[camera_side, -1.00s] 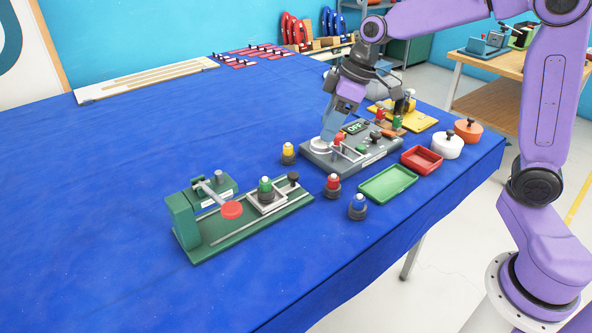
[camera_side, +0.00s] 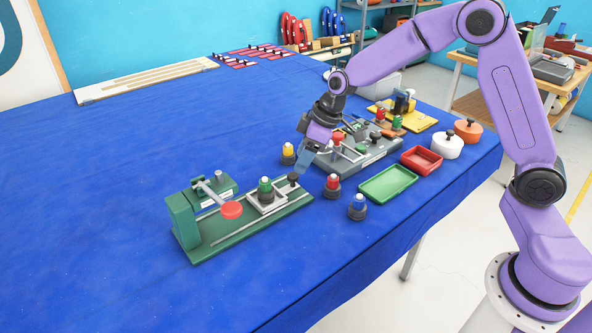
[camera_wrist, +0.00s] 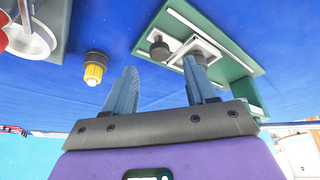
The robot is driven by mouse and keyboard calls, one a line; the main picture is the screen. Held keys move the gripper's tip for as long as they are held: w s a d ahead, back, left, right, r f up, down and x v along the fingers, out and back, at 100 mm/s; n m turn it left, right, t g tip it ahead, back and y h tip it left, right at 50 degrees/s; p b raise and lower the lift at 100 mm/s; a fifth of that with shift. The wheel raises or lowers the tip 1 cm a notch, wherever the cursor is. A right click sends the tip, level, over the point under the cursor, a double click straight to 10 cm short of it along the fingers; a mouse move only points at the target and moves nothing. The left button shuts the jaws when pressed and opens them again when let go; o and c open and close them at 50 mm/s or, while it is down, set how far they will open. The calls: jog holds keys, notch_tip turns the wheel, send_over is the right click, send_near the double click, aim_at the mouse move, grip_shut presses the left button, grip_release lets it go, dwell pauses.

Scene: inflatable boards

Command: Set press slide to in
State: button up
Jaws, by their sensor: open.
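The green press (camera_side: 205,212) stands on the blue table, with a lever arm and red disc (camera_side: 231,210) at its left end. Its slide (camera_side: 277,205) is a pale square frame toward the right end of the rails, holding a green-and-black piece (camera_side: 265,188). A black knob (camera_side: 293,178) sits at the slide's right side. My gripper (camera_side: 297,173) is low at this knob, fingers pointing down. In the wrist view the open fingers (camera_wrist: 160,64) appear on either side of the knob (camera_wrist: 160,48); I cannot tell whether they touch it.
A yellow-topped piece (camera_side: 288,154) stands close behind my gripper. Red-topped (camera_side: 332,186) and blue-topped (camera_side: 357,206) pieces stand in front. A grey board (camera_side: 372,158), a green tray (camera_side: 388,184) and a red tray (camera_side: 421,160) are to the right.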

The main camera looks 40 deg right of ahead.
aim_at(293, 174)
jog(key=shift+x, duration=2.5)
